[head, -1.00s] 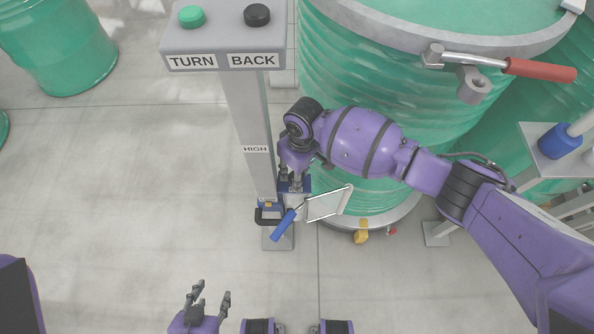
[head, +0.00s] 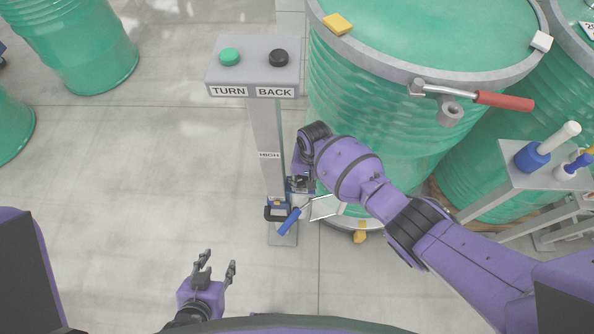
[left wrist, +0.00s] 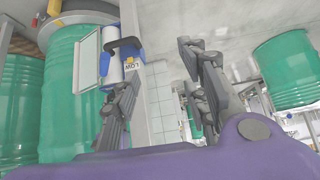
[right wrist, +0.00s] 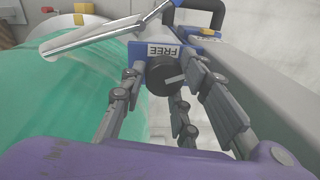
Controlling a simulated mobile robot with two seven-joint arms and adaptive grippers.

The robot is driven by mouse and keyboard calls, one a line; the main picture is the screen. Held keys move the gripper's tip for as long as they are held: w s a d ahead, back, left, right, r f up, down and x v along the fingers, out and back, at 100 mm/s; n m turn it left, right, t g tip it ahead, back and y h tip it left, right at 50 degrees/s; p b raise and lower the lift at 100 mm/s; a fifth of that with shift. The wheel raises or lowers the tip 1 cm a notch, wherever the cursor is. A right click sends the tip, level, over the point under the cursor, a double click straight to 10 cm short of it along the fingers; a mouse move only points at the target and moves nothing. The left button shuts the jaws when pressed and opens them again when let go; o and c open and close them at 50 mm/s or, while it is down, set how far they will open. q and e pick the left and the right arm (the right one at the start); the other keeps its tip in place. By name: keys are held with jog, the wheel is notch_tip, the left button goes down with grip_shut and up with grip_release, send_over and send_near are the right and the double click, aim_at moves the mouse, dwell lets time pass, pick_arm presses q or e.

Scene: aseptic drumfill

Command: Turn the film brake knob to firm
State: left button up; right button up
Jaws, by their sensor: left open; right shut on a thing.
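The film brake knob (right wrist: 165,76) is a black round knob with a white pointer line, in the right wrist view. The line points right and slightly up in that view. A label reading FREE (right wrist: 163,52) appears upside down just beyond it. My right gripper (right wrist: 165,92) is shut on the knob, fingers on both sides. In the head view my right gripper (head: 302,184) is at the film unit on the post, partly hidden by its own wrist. My left gripper (head: 217,262) is open and empty, low in the head view, apart from the post.
The grey post (head: 268,132) carries a TURN/BACK button box (head: 254,64). A large green drum (head: 400,130) stands close right. Floor left of the post is clear.

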jog(key=m, duration=0.1)
jog(key=d+m+p, duration=0.1)
jog(key=m, duration=0.1)
jog(key=shift+s+f+m, duration=0.1)
jog(key=shift+m, duration=0.2)
pick_arm(q)
jog(key=shift+w+d+r, duration=0.2)
jog(key=shift+d+r, duration=0.2)
jog(key=shift+r, duration=0.3)
jog(key=shift+s, duration=0.1)
pick_arm(e)
jog(key=shift+s+f+m, duration=0.15)
jog(key=shift+m, duration=0.15)
pick_arm(q)
jog(key=shift+r, duration=0.1)
pick_arm(e)
jog(key=o, duration=1)
jog(key=shift+c, duration=0.2)
jog(key=shift+o, duration=0.3)
jog(key=shift+a, duration=0.15)
pick_arm(q)
jog(key=shift+w+d+r, duration=0.2)
jog(key=shift+w+d, duration=0.05)
jog(key=shift+w, duration=0.4)
pick_arm(e)
jog(key=shift+a, duration=0.1)
